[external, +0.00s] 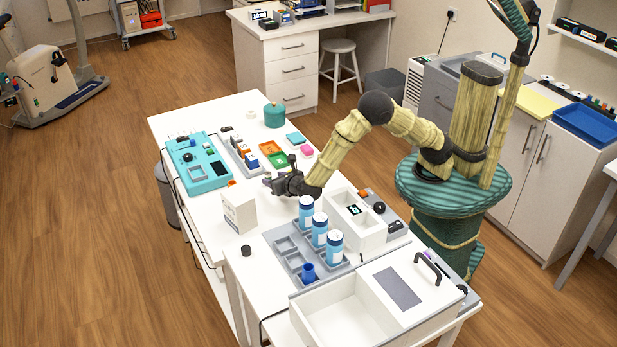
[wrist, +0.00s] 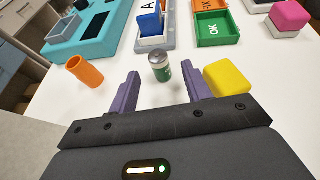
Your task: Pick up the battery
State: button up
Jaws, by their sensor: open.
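The battery (wrist: 160,66) is a small cylinder with a silvery top and a green and white body. In the wrist view it stands upright on the white table, ahead of and roughly between my fingertips. My gripper (wrist: 161,88) has two purple fingers spread apart, with nothing held between them. In the external view my gripper (external: 270,182) is low over the table, and I cannot make out the battery there.
A yellow block (wrist: 228,79) sits close beside the right finger. A white box (external: 239,213) and a grey rack of bottles (external: 283,245) stand near my gripper.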

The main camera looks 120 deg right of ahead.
aim_at(270, 178)
jog(key=x, duration=0.5)
jog(key=shift+f, duration=0.35)
grip_shut()
notch_tip(270, 178, up, 10)
jog(key=shift+r+p, duration=0.1)
jog(key=shift+p, duration=0.4)
dwell(0.5)
